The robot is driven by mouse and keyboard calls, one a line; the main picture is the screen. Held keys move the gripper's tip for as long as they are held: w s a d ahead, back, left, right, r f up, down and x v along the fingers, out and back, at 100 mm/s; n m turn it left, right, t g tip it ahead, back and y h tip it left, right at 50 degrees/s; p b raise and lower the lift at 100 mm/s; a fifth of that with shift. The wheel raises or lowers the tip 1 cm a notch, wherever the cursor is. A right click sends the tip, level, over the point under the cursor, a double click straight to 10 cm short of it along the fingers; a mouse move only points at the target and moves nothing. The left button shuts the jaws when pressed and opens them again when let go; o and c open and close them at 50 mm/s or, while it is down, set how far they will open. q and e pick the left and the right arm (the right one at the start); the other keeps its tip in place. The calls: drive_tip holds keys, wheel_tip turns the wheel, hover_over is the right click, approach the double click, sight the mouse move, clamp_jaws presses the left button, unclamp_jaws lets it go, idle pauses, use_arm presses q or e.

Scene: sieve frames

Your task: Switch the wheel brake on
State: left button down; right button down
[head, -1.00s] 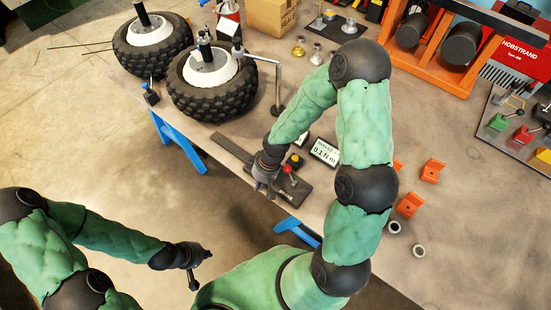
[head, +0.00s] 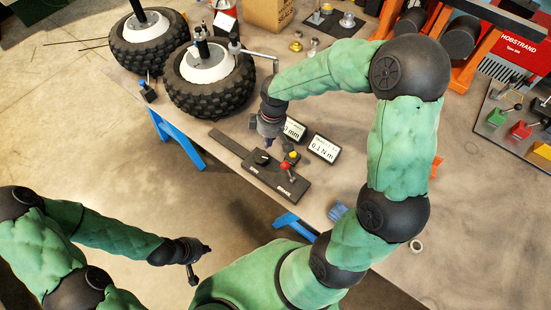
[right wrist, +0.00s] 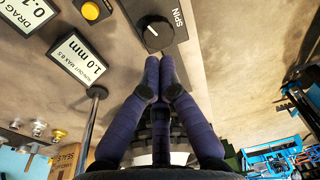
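A dark control panel (head: 270,176) lies along the bench's front edge. The lever's label is too small to read. My right gripper (head: 268,141) is beside the panel's back edge, fingers together and empty; in the right wrist view its fingertips (right wrist: 160,75) point towards the knob, apparently apart from it. My left gripper (head: 195,268) hangs off the bench; its fingers are unclear.
A tyred wheel (head: 190,96) stands behind the panel, with a second wheel (head: 135,48) further left. Two displays stand behind the panel: run-out (right wrist: 85,58) reads 1.0 mm, drag (head: 322,149) reads 0.1 N m. A gauge arm (head: 262,55) rises near the wheel.

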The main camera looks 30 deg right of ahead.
sight(288, 172)
drive_tip(key=shift+f, duration=0.1)
drive_tip(key=f+b, duration=0.1)
drive_tip(key=f, duration=0.2)
drive_tip(key=f+b, duration=0.1)
drive_tip(key=f, duration=0.3)
drive_tip(key=a+f, duration=0.1)
drive_tip(key=f, duration=0.2)
drive_tip(key=shift+w+f+b, duration=0.2)
drive_tip(key=shift+w+b, duration=0.05)
drive_tip(key=shift+b, duration=0.15)
drive_tip(key=s, duration=0.1)
drive_tip(key=d+r, duration=0.1)
drive_tip(key=s+d, duration=0.1)
drive_tip(key=shift+s+r, duration=0.25)
drive_tip(key=shift+s, duration=0.1)
drive_tip(key=shift+s+d, duration=0.1)
drive_tip(key=shift+s, duration=0.15)
